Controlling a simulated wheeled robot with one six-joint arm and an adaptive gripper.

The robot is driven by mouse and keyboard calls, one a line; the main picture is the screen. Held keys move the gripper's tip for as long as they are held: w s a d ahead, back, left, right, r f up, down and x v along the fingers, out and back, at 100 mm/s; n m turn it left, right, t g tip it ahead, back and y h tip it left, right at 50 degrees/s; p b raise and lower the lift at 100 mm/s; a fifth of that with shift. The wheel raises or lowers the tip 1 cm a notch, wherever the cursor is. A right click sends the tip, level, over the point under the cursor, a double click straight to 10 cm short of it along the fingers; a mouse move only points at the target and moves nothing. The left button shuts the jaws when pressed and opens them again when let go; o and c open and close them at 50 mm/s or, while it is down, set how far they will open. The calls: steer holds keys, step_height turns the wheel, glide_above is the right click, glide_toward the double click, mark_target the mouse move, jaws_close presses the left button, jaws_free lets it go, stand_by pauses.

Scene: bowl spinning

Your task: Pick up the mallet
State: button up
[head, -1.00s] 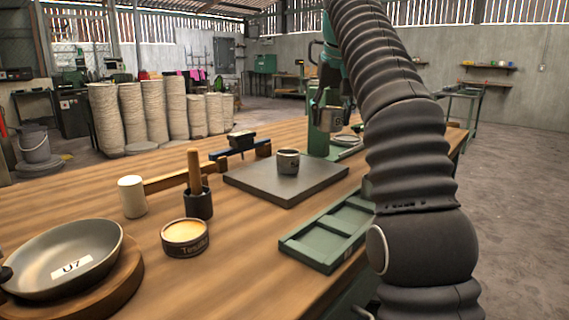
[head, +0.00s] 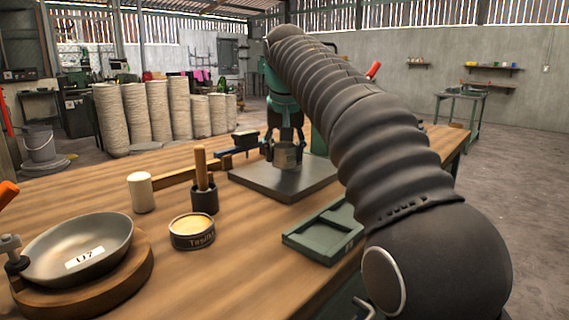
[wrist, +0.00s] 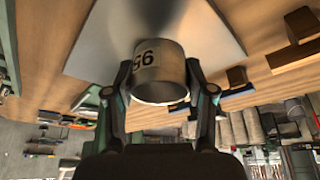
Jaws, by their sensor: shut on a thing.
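What looks like the mallet, a pale wooden handle (head: 201,167) rising from a dark cylinder (head: 204,199), stands upright on the table, left of the grey slab. My gripper (head: 285,143) is well to its right and farther back, over the grey slab (head: 310,186). The gripper is shut on a grey metal cup (head: 287,158) with a number label. In the wrist view the cup (wrist: 160,80) sits between both fingers with its open rim toward the camera. I cannot tell whether it touches the slab. The mallet is apart from my gripper.
A round tin (head: 192,232) and a cream cylinder (head: 141,192) stand close to the mallet. A bowl marked U7 (head: 110,235) rests on a round wooden board (head: 140,282) at front left. A green tray (head: 315,245) lies at the table's right edge. Bare table lies between tin and tray.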

mark_target(284, 163)
steer(key=shift+f+b, duration=1.15)
steer(key=shift+f, duration=0.25)
steer(key=shift+f, duration=0.2)
steer(key=o, duration=1.1)
steer(key=shift+r, duration=0.1)
